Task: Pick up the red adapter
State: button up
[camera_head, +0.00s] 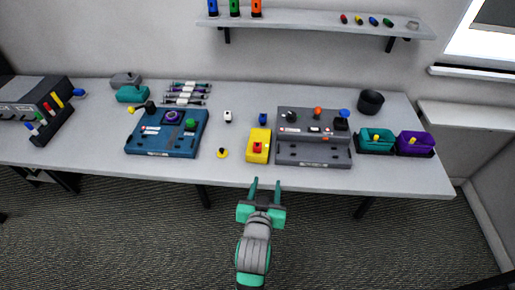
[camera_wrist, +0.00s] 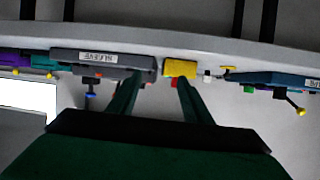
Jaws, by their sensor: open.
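My gripper (camera_head: 266,181) is open and empty in front of the table's front edge, below the yellow box. In the wrist view, my two green fingers (camera_wrist: 161,80) are apart, pointing towards the table edge. I cannot tell for certain which red thing is the red adapter. A small red piece (camera_head: 344,19) lies at the left of a row of small coloured pieces on the wall shelf. A red knob (camera_head: 257,147) sits on the yellow box (camera_head: 259,135). A red plug (camera_head: 47,106) stands in the dark unit at the far left.
The grey table (camera_head: 233,174) holds a blue panel box (camera_head: 167,143), a grey panel box (camera_head: 313,152), teal (camera_head: 363,144) and purple bins (camera_head: 427,144), and a black cup (camera_head: 370,102). The shelf (camera_head: 310,23) is high on the wall. The table's front strip is mostly clear.

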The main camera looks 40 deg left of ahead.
jog(key=n, duration=0.1)
send_near(258, 148)
jog(key=d, duration=0.1)
jog(key=shift+g+y, duration=0.4)
jog(key=shift+a+x, duration=0.1)
jog(key=shift+x, duration=2.5)
jog(key=shift+a+x, duration=0.15)
jog(key=shift+x, duration=2.4)
jog(key=shift+r, duration=0.1)
jog(key=c, duration=0.9)
jog(key=shift+c, duration=1.2)
